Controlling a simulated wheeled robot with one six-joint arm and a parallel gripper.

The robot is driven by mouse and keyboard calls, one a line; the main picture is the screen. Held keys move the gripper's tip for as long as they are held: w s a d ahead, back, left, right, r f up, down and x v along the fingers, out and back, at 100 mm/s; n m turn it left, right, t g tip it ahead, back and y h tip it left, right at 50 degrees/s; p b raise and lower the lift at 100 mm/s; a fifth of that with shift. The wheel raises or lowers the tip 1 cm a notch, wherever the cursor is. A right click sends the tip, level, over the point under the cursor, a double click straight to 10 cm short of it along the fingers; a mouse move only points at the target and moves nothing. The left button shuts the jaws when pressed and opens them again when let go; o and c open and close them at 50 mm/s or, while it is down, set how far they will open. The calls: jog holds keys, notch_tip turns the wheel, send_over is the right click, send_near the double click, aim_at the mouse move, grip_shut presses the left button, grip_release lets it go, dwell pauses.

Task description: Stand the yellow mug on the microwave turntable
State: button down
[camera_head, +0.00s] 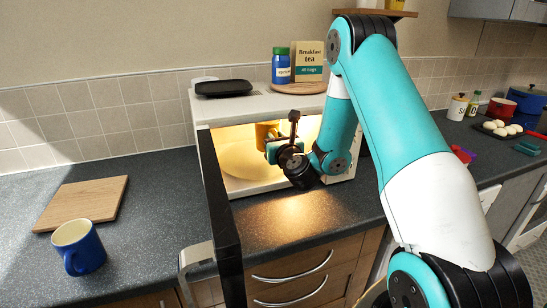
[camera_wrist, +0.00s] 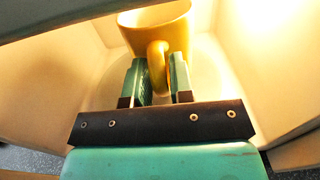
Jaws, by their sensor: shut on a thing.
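The yellow mug (camera_wrist: 160,30) is upright inside the lit microwave (camera_head: 240,107). My gripper (camera_wrist: 163,82) is shut on the mug's handle, with one green finger on each side of it. In the head view the mug (camera_head: 266,133) shows partly behind my gripper (camera_head: 277,148), in the microwave's opening. The pale turntable (camera_head: 245,162) lies on the microwave floor below and left of the mug. I cannot tell whether the mug's base touches the turntable. The microwave door (camera_head: 218,205) stands open toward the front.
A blue mug (camera_head: 79,247) and a wooden board (camera_head: 84,202) are on the counter at left. The microwave walls are close around my gripper.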

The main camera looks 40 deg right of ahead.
jog(key=shift+f+b, duration=1.7)
jog(key=shift+f, duration=0.25)
jog(key=shift+w+f, duration=0.15)
jog(key=shift+f, duration=0.2)
jog(key=c, duration=1)
grip_release()
jog(key=shift+r, duration=0.1)
